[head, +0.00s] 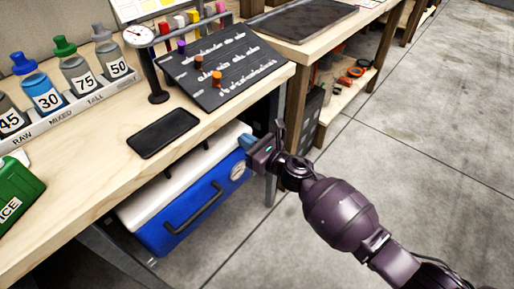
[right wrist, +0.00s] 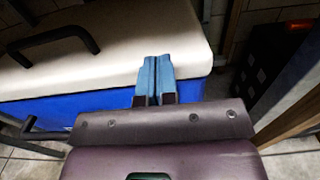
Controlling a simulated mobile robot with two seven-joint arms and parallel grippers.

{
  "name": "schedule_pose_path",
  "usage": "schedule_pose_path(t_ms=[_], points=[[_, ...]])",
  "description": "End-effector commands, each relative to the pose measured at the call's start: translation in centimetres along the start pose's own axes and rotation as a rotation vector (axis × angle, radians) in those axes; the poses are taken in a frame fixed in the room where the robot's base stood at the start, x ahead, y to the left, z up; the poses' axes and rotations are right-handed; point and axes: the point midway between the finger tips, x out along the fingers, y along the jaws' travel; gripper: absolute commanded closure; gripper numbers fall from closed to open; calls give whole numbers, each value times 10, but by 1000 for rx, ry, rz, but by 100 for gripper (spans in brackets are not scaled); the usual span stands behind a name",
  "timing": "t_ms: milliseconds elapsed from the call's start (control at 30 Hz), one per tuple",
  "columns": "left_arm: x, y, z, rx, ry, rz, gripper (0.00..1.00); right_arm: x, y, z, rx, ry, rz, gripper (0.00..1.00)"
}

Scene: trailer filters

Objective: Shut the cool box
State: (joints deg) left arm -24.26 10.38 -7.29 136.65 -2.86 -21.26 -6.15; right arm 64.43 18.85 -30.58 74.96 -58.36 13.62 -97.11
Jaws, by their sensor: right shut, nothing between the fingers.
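The cool box (head: 180,232) is blue with a white lid (head: 172,175) and stands low under the workbench, partly hidden by the bench top. A black handle (head: 195,212) shows at its front. The white lid (right wrist: 120,50) lies over the blue body (right wrist: 85,110) in the right wrist view; I cannot tell whether it is fully seated. My right gripper (head: 246,141) is at the right end of the box, by the lid's edge. Its blue fingers (right wrist: 154,72) are together and empty, overlapping the lid's edge in view; contact is unclear. My left gripper is not in view.
The wooden bench top (head: 105,185) overhangs the box. It carries a black tablet-like slab (head: 162,132), a dark panel with coloured knobs (head: 220,68), numbered bottles (head: 47,97) and a green can (head: 15,195). A bench leg (head: 271,165) stands near my gripper. The floor at right is clear.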

Motion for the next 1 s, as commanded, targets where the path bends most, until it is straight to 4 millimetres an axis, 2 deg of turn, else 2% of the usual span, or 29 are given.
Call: schedule_pose_path(t_ms=[100, 333, 600, 1000], points=[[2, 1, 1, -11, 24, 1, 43, 19, 2, -4, 4, 2, 2, 100], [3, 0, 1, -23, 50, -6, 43, 38, 1, -2, 3, 1, 1, 100], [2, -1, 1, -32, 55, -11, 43, 44, 0, 1, 0, -1, -1, 100], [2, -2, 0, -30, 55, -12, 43, 42, -2, 4, -3, -5, -3, 100]])
